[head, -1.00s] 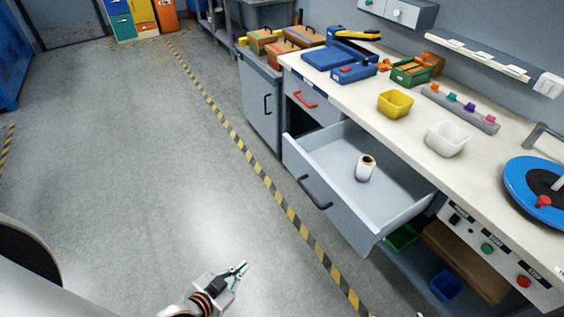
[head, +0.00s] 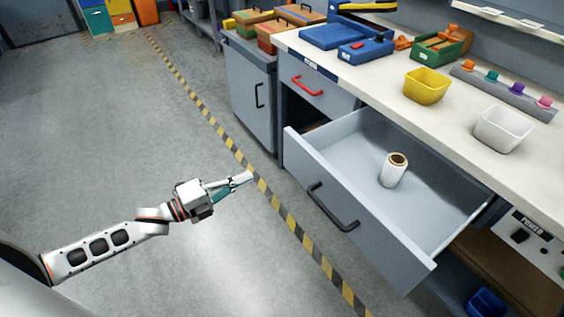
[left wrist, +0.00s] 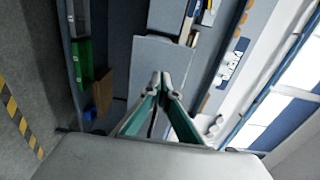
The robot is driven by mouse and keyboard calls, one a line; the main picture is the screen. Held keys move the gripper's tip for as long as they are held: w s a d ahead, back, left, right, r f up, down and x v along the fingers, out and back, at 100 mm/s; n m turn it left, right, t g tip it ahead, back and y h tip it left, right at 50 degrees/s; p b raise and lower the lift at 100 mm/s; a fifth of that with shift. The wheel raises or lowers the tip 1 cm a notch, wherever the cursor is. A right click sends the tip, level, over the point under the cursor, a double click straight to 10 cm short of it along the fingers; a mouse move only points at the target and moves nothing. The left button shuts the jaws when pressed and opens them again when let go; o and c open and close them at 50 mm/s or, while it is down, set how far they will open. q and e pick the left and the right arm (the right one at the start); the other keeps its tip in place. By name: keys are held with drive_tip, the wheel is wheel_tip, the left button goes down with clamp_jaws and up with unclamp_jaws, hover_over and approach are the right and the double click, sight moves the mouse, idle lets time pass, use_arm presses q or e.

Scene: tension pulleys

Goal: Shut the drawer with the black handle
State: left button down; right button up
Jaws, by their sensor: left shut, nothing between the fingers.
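The drawer with the black handle is pulled far out from under the bench; its grey front (head: 365,222) faces my left arm. The black handle (head: 332,207) is on that front. A small white roll (head: 393,170) stands upright inside the drawer. My left gripper (head: 248,178) is shut and empty, to the left of the drawer front and apart from it. Its closed fingers (left wrist: 158,82) also show in the left wrist view. My right gripper is out of view.
A closed drawer with a red handle (head: 307,87) is farther back. The bench top (head: 375,80) holds a yellow bin (head: 426,86), a white bin (head: 503,129) and tools. A blue bin (head: 487,302) sits on the lower shelf. The floor (head: 120,150) on the left is clear.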

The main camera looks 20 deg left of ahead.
use_arm(q)
approach(290, 157)
drive_tip(key=x, duration=0.2)
drive_tip(key=b+x, duration=0.1)
drive_tip(key=x, duration=0.2)
drive_tip(key=shift+w+d, duration=0.45)
drive_tip(key=shift+w, duration=0.05)
drive_tip(key=shift+w+d, duration=0.15)
drive_tip(key=shift+w, duration=0.05)
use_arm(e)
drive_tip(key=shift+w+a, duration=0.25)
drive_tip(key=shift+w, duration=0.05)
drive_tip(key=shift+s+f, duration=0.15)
use_arm(q)
drive_tip(key=shift+w+d, duration=0.1)
